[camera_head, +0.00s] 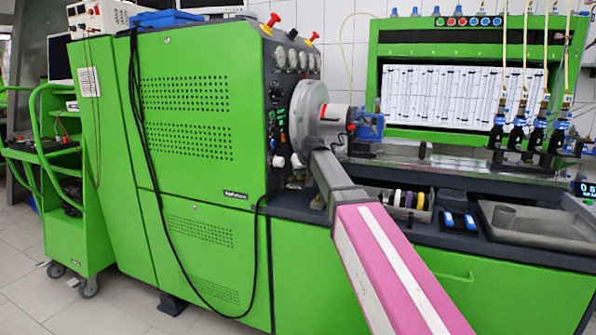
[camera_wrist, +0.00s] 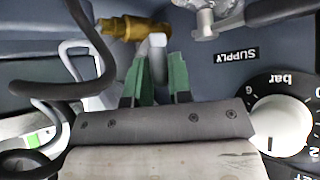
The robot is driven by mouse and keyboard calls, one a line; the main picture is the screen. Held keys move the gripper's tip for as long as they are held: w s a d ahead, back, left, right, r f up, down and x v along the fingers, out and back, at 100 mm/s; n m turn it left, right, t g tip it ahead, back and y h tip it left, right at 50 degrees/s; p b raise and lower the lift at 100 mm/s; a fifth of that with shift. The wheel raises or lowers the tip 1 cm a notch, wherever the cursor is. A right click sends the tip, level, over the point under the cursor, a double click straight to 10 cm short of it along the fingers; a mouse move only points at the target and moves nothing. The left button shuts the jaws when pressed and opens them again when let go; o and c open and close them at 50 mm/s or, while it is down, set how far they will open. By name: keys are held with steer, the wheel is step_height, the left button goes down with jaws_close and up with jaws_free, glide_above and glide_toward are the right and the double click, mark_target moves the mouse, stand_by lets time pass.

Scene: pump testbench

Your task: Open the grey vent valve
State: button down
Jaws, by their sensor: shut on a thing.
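In the wrist view, a brass valve body (camera_wrist: 128,28) sits on the dark grey panel at the top. A light grey lever handle (camera_wrist: 157,42) hangs from its right end, toward my gripper (camera_wrist: 156,68). The two green fingers are closed around this handle, one on each side; it looks like the grey vent valve's handle. In the head view, my arm reaches the dark side panel of the green testbench (camera_head: 195,95); the gripper and the valve cannot be made out there.
A dark hose (camera_wrist: 95,45) curves close on the left. In the head view, a parts tray (camera_head: 405,212) lies right of my arm.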

steer(key=shift+w+d+f+n+g+y, duration=0.1)
steer(key=shift+w+d+n+g+y, duration=0.15)
steer(key=shift+d+n+g+y, duration=0.8)
steer(key=shift+w+d+r+n+g+y, duration=0.1)
steer(key=shift+w+d+n+g+y, duration=0.25)
steer(key=shift+n, duration=1.35)
steer(key=shift+w+d+f+n+g+y, duration=0.15)
steer(key=shift+d+n+g+y, duration=0.6)
steer(key=shift+n, duration=0.6)
steer(key=c, duration=1.1)
jaws_free()
